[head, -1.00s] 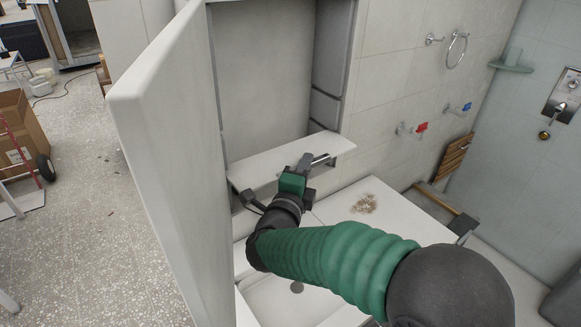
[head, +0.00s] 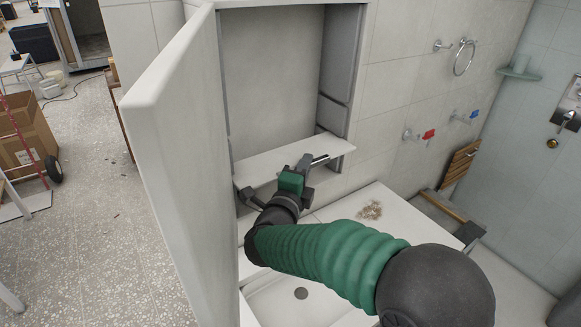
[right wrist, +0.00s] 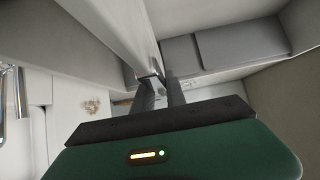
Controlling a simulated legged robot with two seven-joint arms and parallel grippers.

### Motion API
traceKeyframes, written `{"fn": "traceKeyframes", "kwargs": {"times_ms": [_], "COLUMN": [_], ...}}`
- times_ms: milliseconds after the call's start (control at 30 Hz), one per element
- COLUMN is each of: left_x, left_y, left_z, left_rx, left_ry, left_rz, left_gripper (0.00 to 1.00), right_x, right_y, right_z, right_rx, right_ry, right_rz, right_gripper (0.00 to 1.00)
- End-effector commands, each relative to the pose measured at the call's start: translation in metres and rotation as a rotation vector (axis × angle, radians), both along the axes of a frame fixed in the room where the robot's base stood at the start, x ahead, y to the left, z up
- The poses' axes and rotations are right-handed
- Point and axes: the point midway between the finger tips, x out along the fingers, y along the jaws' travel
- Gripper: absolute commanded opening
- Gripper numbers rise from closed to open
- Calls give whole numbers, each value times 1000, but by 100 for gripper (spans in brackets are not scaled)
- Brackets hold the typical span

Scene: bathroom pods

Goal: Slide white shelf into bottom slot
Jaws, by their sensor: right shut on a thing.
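The white shelf (head: 262,167) is a flat board lying across the lower part of the open wall cabinet (head: 268,75). Its right end is near the cabinet's right front edge and its left end is near the left side. My right gripper (head: 313,161) is shut on the shelf's front edge, right of its middle. In the right wrist view the shelf (right wrist: 112,38) runs up and left from the fingers (right wrist: 160,88). Grooves line the cabinet's right inner wall (head: 335,80). I cannot tell whether the shelf ends sit in the bottom slot. My left gripper is out of view.
The open white cabinet door (head: 180,130) stands upright just left of my right arm. A white sink counter (head: 395,215) with a small brownish pile (head: 370,210) is below. A towel ring (head: 464,57) and red and blue taps hang on the right wall.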

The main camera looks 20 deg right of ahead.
Motion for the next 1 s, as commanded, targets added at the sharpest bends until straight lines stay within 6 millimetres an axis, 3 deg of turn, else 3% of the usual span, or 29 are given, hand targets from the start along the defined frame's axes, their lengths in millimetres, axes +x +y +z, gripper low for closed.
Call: {"fn": "traceKeyframes", "kwargs": {"times_ms": [1000], "left_x": [0], "left_y": [0], "left_z": [3], "left_rx": [0], "left_ry": [0], "left_rz": [0], "left_gripper": [36], "right_x": [24], "right_y": [9], "right_z": [1], "right_rx": [0], "right_ry": [-2], "right_rz": [0], "right_gripper": [0]}}
